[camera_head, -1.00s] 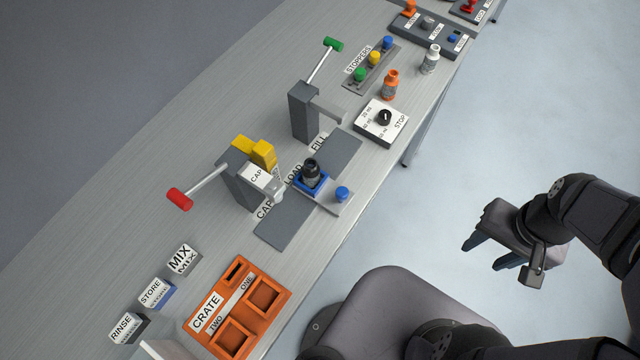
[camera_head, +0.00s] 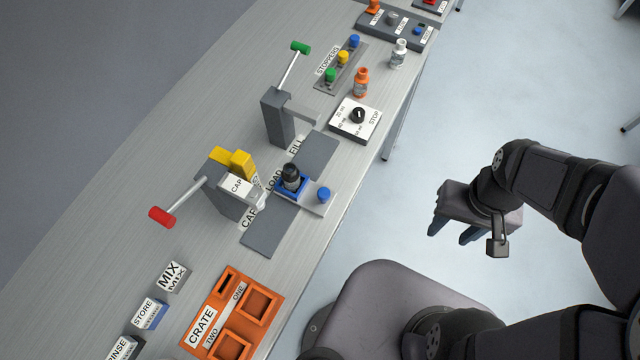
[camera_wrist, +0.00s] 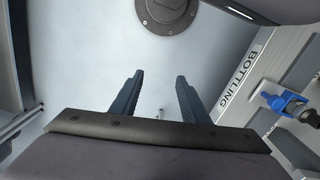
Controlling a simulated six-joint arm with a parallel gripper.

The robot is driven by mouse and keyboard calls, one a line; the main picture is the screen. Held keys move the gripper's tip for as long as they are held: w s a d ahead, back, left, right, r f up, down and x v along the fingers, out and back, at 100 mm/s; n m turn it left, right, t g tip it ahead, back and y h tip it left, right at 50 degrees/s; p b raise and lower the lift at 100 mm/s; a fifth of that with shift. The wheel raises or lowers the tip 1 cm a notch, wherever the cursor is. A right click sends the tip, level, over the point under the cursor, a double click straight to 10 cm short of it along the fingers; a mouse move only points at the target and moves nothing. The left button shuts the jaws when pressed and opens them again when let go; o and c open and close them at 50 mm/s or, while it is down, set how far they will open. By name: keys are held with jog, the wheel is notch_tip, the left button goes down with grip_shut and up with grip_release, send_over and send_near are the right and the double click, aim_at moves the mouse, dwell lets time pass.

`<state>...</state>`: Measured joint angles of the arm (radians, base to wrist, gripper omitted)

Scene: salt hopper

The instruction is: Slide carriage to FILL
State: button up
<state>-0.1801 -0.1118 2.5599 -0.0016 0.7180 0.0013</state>
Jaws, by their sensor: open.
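The carriage (camera_head: 319,209) is a light plate with a blue holder and a blue knob (camera_head: 323,194) on its near right end. It sits on the dark grey track (camera_head: 268,235), beside the LOAD label (camera_head: 275,180), between the CAP and FILL labels. A dark bottle (camera_head: 291,175) stands upright in the holder. The FILL label (camera_head: 296,146) lies farther up the track, by the grey post with the green-handled lever. My gripper (camera_head: 456,236) is open and empty, off the bench to the right, well apart from the carriage. The wrist view shows the open fingers (camera_wrist: 153,95) and the blue knob (camera_wrist: 295,101) at right.
The red-handled CAP press (camera_head: 231,190) stands left of the track. A dial box (camera_head: 354,120) lies beyond the track's far end, with orange and white bottles behind it. The orange crate (camera_head: 262,338) is at the near end. Open floor lies between bench and gripper.

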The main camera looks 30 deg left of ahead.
jog(key=s+a+n+p, duration=0.2)
jog(key=s+a+n, duration=0.15)
jog(key=a, duration=0.45)
notch_tip(320, 180, up, 4)
jog(key=m+p, duration=0.1)
jog(key=m, duration=0.3)
send_over(325, 192)
jog(key=shift+a, duration=0.25)
jog(key=shift+r+m, duration=0.1)
jog(key=shift+m, duration=0.85)
jog(key=m, duration=0.4)
jog(key=shift+d+m, duration=0.2)
jog(key=shift+m, duration=0.2)
jog(key=shift+f+p, duration=0.9)
jog(key=shift+f, duration=2.8)
jog(key=shift+c, duration=0.4)
